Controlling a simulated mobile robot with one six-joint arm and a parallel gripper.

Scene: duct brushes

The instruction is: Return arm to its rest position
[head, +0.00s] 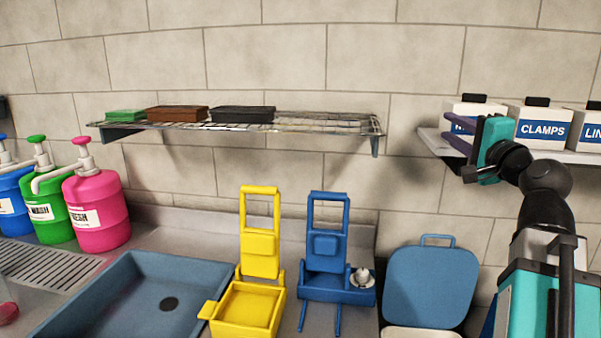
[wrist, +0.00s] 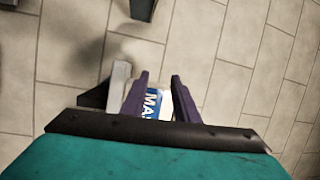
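My arm (head: 545,205) reaches up on the right of the head view. My gripper (head: 452,131), teal with purple fingers, is at the left end of the right-hand shelf, in front of a white box (head: 478,106) with a black top and a blue label. The gripper hides part of that label. In the wrist view my gripper (wrist: 160,78) has its two fingers apart. A white box with a blue label (wrist: 152,102) shows in the gap between them. I see nothing clearly held.
The right-hand shelf (head: 583,157) also bears a CLAMPS box (head: 541,126). A wire shelf (head: 330,123) holds green, brown and black blocks. Below stand a blue sink (head: 110,290), yellow (head: 260,230) and blue (head: 325,235) holders, a blue lidded bin (head: 430,285) and pump bottles (head: 97,210).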

